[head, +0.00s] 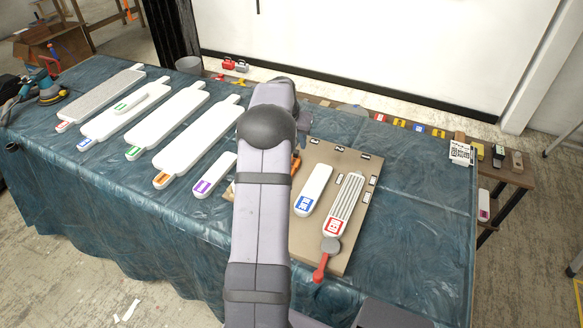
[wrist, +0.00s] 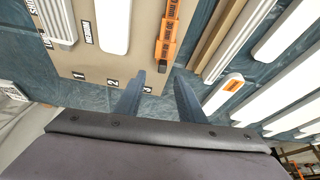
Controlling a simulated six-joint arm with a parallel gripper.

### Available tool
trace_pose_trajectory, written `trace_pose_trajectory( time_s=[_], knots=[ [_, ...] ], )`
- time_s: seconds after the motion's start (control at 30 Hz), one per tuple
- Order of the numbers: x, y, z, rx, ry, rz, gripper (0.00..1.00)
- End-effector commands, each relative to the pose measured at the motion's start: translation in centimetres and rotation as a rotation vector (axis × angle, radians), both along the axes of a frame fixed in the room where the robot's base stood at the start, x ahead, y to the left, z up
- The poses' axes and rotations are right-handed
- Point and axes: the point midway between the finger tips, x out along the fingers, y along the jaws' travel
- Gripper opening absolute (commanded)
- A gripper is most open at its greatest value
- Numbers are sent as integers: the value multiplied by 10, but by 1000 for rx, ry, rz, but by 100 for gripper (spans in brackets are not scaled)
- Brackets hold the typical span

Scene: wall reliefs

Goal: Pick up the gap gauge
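An orange tool with a dark section and "mm" lettering, which looks like the gap gauge (wrist: 167,38), lies on the tan board (wrist: 120,73) in the wrist view, near the board's right edge. In the head view only a bit of orange (head: 296,164) shows beside my arm, which hides the rest. My gripper (wrist: 158,76) is open and empty, with its two fingers apart. In the wrist view the orange tool lies beyond the fingertips, roughly in line with the gap between them.
On the tan board (head: 318,252) lie a white bar with a blue label (head: 314,190), a ribbed bar with a red label (head: 344,205) and a red-handled tool (head: 324,262). Several long white boards lie at the left. The blue cloth (head: 415,215) is clear at the right.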

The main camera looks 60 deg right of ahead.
Motion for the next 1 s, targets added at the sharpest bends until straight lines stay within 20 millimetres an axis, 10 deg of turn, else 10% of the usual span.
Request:
trace_pose_trajectory(
  time_s=[1.0],
  knots=[
    [8,-22,-65,1,0,3,36]
  ],
)
